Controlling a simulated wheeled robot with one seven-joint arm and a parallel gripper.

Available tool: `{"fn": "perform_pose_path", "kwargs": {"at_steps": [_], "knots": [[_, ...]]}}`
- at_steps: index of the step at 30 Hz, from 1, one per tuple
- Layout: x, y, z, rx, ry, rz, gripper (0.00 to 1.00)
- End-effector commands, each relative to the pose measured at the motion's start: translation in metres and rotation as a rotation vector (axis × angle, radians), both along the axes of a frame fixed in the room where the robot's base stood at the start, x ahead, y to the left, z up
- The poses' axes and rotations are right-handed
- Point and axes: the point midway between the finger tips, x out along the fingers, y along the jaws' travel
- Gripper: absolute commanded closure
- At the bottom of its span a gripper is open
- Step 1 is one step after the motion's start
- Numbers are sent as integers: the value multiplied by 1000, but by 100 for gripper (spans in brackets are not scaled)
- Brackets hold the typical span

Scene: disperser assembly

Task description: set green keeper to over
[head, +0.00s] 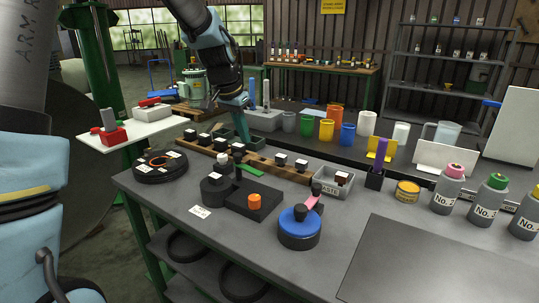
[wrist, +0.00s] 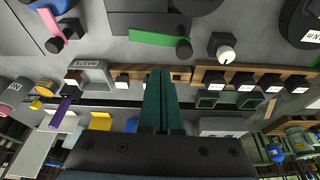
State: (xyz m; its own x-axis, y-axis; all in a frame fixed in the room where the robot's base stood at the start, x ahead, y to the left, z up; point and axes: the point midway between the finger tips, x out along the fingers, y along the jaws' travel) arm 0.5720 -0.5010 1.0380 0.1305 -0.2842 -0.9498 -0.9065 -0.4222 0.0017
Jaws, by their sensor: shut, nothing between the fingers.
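The green keeper is a flat green strip (head: 250,171) with a dark knob at its left end, at the back edge of a dark block (head: 268,191). In the wrist view the green strip (wrist: 152,37) runs along the block's edge, its dark knob (wrist: 184,48) at the right end. I cannot tell how far it overlaps the block. My gripper (head: 245,138) is shut and empty, pointing down behind the keeper, apart from it. Its teal fingers (wrist: 163,74) lie together in the wrist view.
An orange cylinder (head: 255,202) stands on the block. A blue disc (head: 299,228) with a pink strip (head: 310,202) stands to the right. A wooden rack (head: 268,162) with several dark white-topped blocks runs behind. A grey tray (head: 324,188) and bottles (head: 447,195) stand right.

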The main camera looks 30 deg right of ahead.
Motion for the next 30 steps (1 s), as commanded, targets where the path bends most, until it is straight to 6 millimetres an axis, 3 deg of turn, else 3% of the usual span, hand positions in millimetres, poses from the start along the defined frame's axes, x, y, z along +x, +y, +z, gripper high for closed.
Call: {"fn": "perform_pose_path", "kwargs": {"at_steps": [1,5,17,23,30], "knots": [[-2,-13,4,-7,-2,-30,100],[-4,-28,7,-15,-8,-70,100],[-4,-30,6,-15,-8,-75,100],[-2,-36,-15,-14,-4,-74,100],[3,-51,-61,-12,-3,-73,100]]}}
